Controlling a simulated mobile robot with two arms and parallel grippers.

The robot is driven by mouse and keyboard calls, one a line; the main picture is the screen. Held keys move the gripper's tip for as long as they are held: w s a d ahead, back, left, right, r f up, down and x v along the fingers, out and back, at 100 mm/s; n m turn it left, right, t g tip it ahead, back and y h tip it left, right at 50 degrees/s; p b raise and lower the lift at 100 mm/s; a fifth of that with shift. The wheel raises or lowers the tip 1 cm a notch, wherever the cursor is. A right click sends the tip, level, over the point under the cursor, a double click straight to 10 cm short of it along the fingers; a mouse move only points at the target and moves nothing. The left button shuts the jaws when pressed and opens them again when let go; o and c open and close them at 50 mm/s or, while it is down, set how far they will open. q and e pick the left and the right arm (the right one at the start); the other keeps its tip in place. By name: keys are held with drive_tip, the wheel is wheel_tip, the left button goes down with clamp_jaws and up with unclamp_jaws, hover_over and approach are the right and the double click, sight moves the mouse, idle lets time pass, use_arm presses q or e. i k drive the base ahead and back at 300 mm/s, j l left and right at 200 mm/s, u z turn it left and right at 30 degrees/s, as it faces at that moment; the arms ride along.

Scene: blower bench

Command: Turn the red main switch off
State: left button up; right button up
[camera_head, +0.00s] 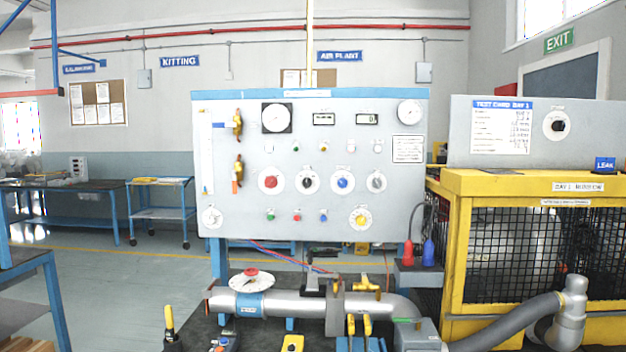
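A red rotary knob (271,182) on a round white plate sits at the left of a row of knobs on the light grey panel (330,222). It appears to be the red main switch; its label and setting are too small to read. To its right in the same row are a black knob (308,182), a blue knob (342,182) and a grey knob (376,182). Neither of my grippers is in view, and nothing covers the red knob.
A grey pipe (297,304) with a red and white round dial (251,279) runs below the panel. Hand tools with yellow handles (367,326) stand at the front. A yellow caged blower (500,183) is at right. Space before the panel's knobs is clear.

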sight(271, 182)
drive_tip(key=i+l+u, duration=0.1)
drive_tip(key=i+l, duration=0.95)
drive_tip(key=i, duration=0.05)
